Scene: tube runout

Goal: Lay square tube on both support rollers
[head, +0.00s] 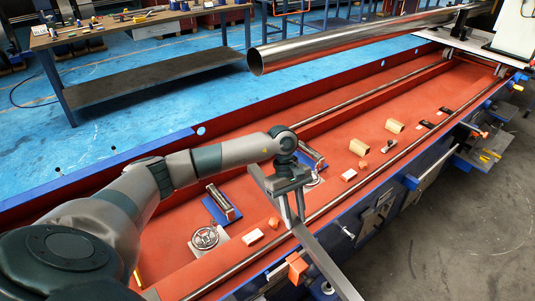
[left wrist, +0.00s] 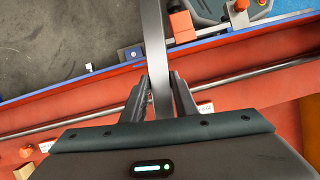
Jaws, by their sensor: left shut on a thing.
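The square tube (head: 328,265) is a grey bar that slopes down to the lower right in the head view. My left gripper (head: 294,218) is shut on it near its upper end, above the front side of the red bed. The left wrist view shows the tube (left wrist: 157,45) between the two dark fingers (left wrist: 160,88). One support roller (head: 222,202) sits on a blue base in the red bed, left of my gripper. The other support roller (head: 312,154) sits on a blue base behind my gripper, partly hidden by it. Both rollers look bare. My right gripper is out of view.
A large round steel tube (head: 345,42) hangs over the bed's back. A workbench (head: 150,70) stands at back left.

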